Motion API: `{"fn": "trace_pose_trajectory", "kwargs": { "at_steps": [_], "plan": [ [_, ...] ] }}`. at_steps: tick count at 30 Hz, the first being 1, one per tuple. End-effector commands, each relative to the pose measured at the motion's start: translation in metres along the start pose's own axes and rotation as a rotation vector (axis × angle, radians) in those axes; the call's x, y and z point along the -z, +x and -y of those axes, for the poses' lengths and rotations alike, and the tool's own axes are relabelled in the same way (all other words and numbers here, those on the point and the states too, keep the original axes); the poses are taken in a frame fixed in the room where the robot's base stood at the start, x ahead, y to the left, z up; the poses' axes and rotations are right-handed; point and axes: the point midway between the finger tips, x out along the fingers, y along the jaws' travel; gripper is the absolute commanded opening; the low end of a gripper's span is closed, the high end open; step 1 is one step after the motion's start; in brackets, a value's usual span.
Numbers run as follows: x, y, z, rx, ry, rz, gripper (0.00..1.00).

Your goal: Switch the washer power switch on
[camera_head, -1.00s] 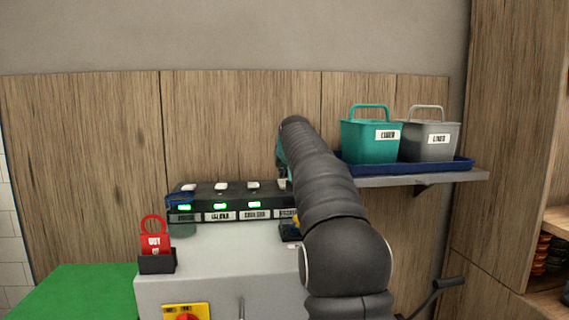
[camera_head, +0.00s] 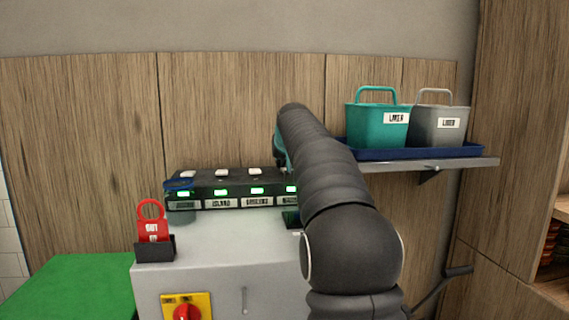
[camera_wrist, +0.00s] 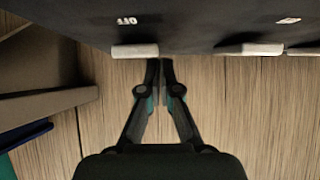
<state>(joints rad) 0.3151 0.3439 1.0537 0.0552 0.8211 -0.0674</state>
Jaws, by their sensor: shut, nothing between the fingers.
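A black switch panel (camera_head: 238,182) sits on a grey cabinet, with white switches on top and green lights above labels on its front. Three switches show in the head view: left (camera_head: 188,174), middle (camera_head: 222,173) and right (camera_head: 254,171). My arm hides the panel's right end, where a fourth green light (camera_head: 291,189) shows; its label is partly covered, and I cannot read which is the washer. In the wrist view, my gripper (camera_wrist: 160,65) is shut and empty, its tips close beside a white switch (camera_wrist: 135,51) near an "OFF" mark. Contact is unclear.
A shelf (camera_head: 470,163) at right holds a blue tray (camera_head: 375,154) with a teal bucket (camera_head: 378,125) and a grey bucket (camera_head: 440,127).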

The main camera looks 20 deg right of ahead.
Motion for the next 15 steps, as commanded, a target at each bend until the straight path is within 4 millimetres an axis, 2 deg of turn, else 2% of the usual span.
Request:
{"fn": "trace_pose_trajectory", "kwargs": {
  "at_steps": [1,5,15],
  "plan": [
    [-0.001,0.001,-0.007,-0.008,0.005,0.002,0.00],
    [-0.002,-0.001,-0.015,-0.015,0.011,0.001,0.00],
    [-0.011,-0.010,-0.013,-0.014,0.010,0.002,0.00]
  ]
}}
